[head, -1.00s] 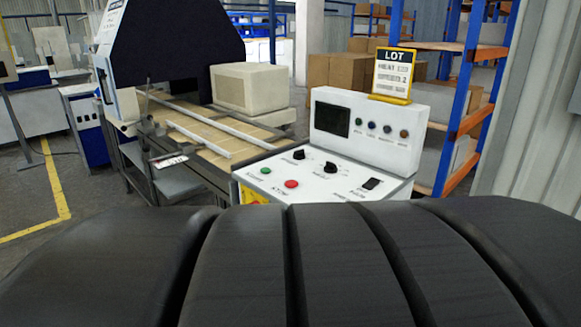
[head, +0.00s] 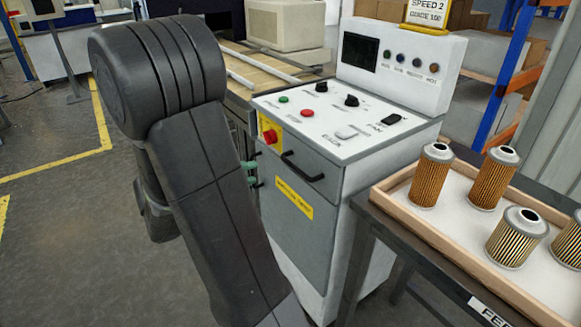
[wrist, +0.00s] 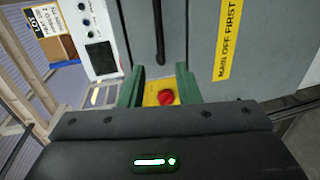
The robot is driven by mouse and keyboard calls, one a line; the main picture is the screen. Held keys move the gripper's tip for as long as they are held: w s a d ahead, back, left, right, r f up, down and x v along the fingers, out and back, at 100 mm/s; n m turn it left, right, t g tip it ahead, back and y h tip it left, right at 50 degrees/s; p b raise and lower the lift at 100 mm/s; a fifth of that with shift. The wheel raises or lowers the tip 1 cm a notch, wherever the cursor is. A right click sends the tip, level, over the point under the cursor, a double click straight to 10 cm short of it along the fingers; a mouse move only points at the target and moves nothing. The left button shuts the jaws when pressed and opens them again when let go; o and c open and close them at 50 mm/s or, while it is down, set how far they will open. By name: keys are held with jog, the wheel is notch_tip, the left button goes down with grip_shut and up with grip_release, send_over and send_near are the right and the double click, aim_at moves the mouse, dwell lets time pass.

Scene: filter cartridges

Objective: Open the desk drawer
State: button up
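The desk is a white and grey control cabinet. Its drawer front (head: 318,184) sits below the sloped panel and looks shut, with a black bar handle (head: 302,166). In the wrist view the handle (wrist: 158,30) runs up and down in the picture, beyond the fingertips. My gripper (wrist: 158,84) has two green fingers spread apart with nothing held between them. The red knob on its yellow plate (wrist: 165,97) shows between the fingers. In the head view my gripper (head: 249,173) is partly hidden behind my arm, left of the handle.
The lower panel carries a yellow label (head: 294,198). A table at right holds a wooden-rimmed tray (head: 437,238) with several filter cartridges (head: 430,177). A conveyor machine (head: 240,66) stands behind the cabinet. The floor at left (head: 70,240) is clear.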

aim_at(290, 165)
jog(key=x, duration=1.3)
jog(key=shift+w+d, duration=0.15)
jog(key=shift+d, duration=0.2)
jog(key=shift+c, duration=0.4)
grip_shut()
